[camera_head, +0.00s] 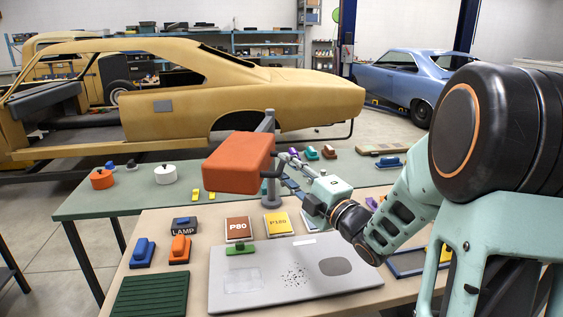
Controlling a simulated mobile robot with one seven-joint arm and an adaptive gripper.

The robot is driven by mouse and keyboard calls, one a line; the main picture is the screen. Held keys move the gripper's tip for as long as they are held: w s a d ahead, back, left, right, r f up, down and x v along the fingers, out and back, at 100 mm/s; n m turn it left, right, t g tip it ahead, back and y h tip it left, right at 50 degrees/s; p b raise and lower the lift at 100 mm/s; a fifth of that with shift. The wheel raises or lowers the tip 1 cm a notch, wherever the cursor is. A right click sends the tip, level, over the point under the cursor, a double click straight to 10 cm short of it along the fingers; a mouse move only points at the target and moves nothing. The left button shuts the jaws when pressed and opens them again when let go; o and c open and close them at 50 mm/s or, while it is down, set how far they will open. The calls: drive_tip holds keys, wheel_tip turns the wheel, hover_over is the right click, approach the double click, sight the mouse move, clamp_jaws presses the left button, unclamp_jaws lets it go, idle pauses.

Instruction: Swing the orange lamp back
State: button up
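The orange lamp (238,160) is a box-shaped head in the middle of the view. It hangs over the far edge of the front bench, beside a grey post (269,187) with a round base. A dark handle (272,170) sticks out at the lamp's right side. My gripper (285,160) reaches in from the right, its grey fingers close to the handle. I cannot tell whether the fingers touch the handle or how far apart they are. The post and the lamp partly hide the handle's surroundings.
The front bench holds a grey panel (345,286), P80 (238,228) and P180 (278,224) pads, a LAMP block (184,226), sanding blocks and a green ribbed mat (150,295). A green bench (134,196) with pots stands behind. A yellow car shell (170,100) stands beyond.

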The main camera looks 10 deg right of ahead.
drive_tip(key=shift+x, duration=1.15)
clamp_jaws()
